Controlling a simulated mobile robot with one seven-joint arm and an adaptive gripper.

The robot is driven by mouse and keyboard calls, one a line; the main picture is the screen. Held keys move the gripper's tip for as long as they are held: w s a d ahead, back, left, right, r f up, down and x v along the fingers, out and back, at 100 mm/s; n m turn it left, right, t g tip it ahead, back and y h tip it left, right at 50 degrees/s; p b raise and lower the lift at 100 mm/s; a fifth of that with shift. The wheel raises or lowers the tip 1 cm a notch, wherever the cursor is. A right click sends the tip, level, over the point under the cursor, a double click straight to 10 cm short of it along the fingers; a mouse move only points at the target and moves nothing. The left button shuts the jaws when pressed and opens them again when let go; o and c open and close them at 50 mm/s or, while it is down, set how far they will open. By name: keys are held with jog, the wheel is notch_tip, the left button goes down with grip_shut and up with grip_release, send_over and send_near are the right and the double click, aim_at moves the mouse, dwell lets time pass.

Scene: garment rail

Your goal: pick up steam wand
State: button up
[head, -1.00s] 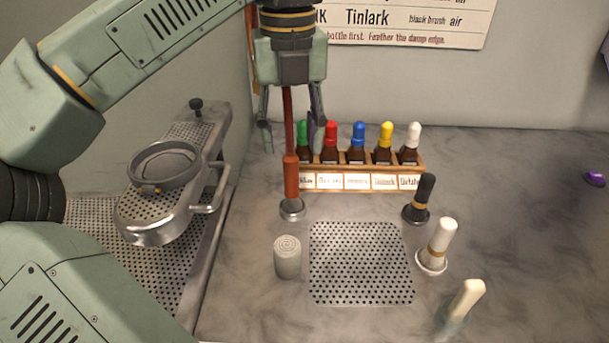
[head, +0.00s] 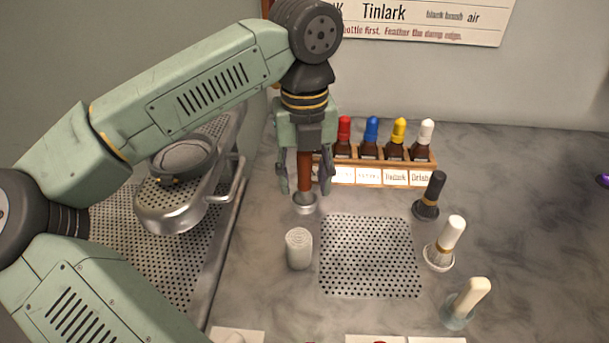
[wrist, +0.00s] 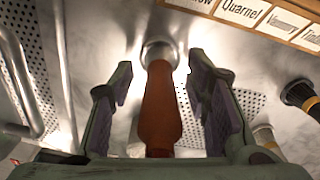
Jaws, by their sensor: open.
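The steam wand (head: 304,172) stands upright on the counter, with a reddish-brown handle and a metal base (head: 305,203). My gripper (head: 306,188) is above it, pointing down, with its fingers on either side of the handle. In the wrist view the handle (wrist: 161,110) lies between the two open fingers (wrist: 163,85), with gaps on both sides. The upper end of the handle is hidden by my gripper in the head view.
A wooden rack (head: 366,173) of colour-capped bottles stands just behind and right. A white cylinder (head: 299,249) and a perforated mat (head: 369,257) are in front. Several brushes (head: 430,195) stand at right. A metal machine part with a bar (head: 238,180) is close on the left.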

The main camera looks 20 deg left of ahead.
aim_at(305, 161)
grip_shut()
dwell(0.4)
jog(key=shift+r, duration=0.1)
jog(key=shift+r, duration=0.5)
notch_tip(305, 161, up, 2)
jog(key=shift+r+b, duration=0.1)
jog(key=shift+b, duration=0.45)
jog(key=s+a+b, duration=0.1)
jog(key=s, duration=0.6)
jog(key=s+a+r+b, duration=0.1)
jog(key=s+a+b, duration=0.1)
jog(key=s, duration=0.6)
jog(key=shift+s+a+r, duration=0.3)
jog(key=shift+r, duration=0.1)
jog(key=shift+r, duration=0.4)
